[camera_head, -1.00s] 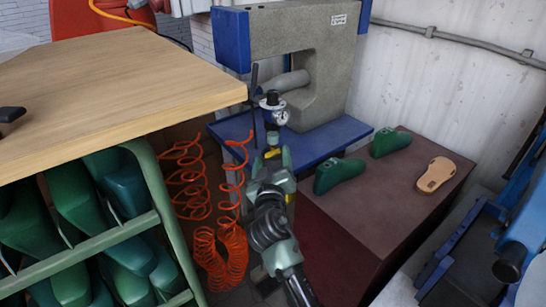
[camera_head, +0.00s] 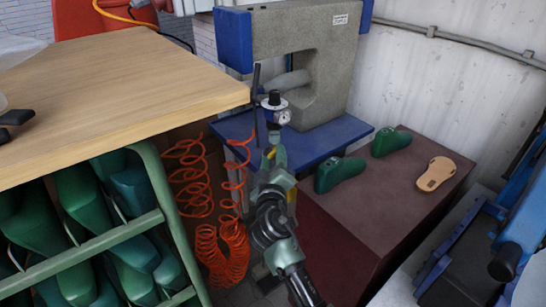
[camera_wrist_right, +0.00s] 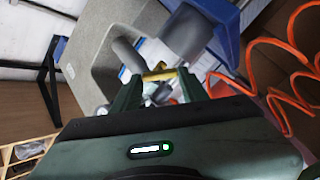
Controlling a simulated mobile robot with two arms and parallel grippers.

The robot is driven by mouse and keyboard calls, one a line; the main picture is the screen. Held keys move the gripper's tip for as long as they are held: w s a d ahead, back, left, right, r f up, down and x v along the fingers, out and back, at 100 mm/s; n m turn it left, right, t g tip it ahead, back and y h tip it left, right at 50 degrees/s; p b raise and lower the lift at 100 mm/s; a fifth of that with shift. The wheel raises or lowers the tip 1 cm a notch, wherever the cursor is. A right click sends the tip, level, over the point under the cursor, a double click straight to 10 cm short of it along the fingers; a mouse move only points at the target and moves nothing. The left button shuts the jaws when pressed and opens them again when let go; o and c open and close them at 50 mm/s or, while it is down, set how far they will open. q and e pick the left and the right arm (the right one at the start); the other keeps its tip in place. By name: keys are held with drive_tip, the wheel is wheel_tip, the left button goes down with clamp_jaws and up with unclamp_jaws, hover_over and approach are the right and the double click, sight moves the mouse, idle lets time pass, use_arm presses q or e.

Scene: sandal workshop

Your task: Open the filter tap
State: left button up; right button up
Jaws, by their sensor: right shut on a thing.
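The filter unit (camera_head: 275,103), with a black knob and a round gauge, stands in front of the blue bench of the grey press. Its tap has a small yellow handle (camera_head: 271,154), which also shows in the right wrist view (camera_wrist_right: 160,75) between the fingers. My right gripper (camera_head: 273,156) is shut on this handle, just below the gauge; the fingers (camera_wrist_right: 160,88) hide part of the tap. I cannot tell how far the tap is turned. My left gripper cannot be made out.
Coiled orange hoses (camera_head: 228,240) hang left of my right arm. A wooden table (camera_head: 120,90) juts in at left, above a green rack (camera_head: 160,195) of shoe lasts. An unclear black thing (camera_head: 16,117) is at the left edge. A brown block (camera_head: 400,190) bears two green lasts and a sandal sole.

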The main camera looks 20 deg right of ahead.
drive_tip(key=n+p, duration=0.1)
drive_tip(key=n, duration=0.2)
drive_tip(key=shift+d+r+n, duration=0.1)
drive_tip(key=shift+d+n, duration=0.05)
drive_tip(key=shift+n, duration=0.25)
drive_tip(key=shift+n+p, duration=1.1)
drive_tip(key=shift+n, duration=1.2)
drive_tip(key=shift+w, duration=0.1)
drive_tip(key=o, duration=1.4)
drive_tip(key=shift+d, duration=0.1)
drive_tip(key=shift+f, duration=0.2)
drive_tip(key=b+v, duration=0.1)
drive_tip(key=v, duration=0.6)
drive_tip(key=shift+s+r, duration=0.1)
drive_tip(key=shift+s, duration=0.2)
